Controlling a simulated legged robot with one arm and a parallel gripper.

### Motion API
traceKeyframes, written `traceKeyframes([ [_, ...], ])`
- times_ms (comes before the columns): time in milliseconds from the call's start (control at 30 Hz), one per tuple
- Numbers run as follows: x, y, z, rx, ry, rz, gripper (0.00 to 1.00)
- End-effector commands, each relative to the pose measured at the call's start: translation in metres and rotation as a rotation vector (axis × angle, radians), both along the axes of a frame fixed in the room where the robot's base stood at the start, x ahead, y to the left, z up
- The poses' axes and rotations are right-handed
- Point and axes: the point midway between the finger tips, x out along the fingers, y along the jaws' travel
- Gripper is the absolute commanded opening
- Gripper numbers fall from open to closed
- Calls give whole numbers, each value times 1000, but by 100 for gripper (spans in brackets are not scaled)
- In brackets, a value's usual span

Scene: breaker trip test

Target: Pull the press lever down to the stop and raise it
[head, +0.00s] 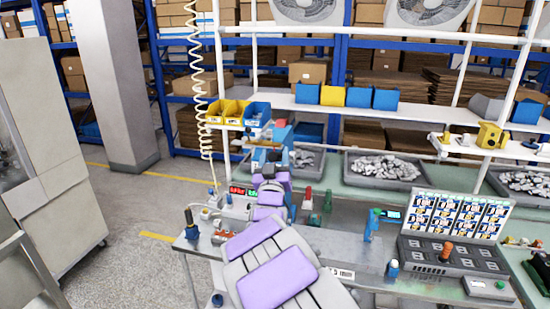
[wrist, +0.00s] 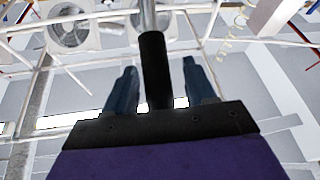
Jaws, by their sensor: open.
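In the wrist view, a black cylindrical grip on a bare metal rod, which looks like the press lever (wrist: 154,85), stands between the two blue-grey fingers of my gripper (wrist: 159,66). The fingers are open, with a visible gap on each side of the grip. The grip's lower end is close to the dark palm plate; I cannot tell whether they touch.
A test panel with a picture board (head: 459,215) stands on the bench at right. Grey bins of metal parts (head: 383,168) line the back.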

Motion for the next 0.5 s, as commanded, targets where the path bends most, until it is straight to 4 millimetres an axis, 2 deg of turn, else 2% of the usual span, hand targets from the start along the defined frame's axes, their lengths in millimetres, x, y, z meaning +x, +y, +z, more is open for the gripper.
traceKeyframes([
  [133,0,0,0,0,0,0,54],
  [500,0,1,-1,-1,1,0,18],
])
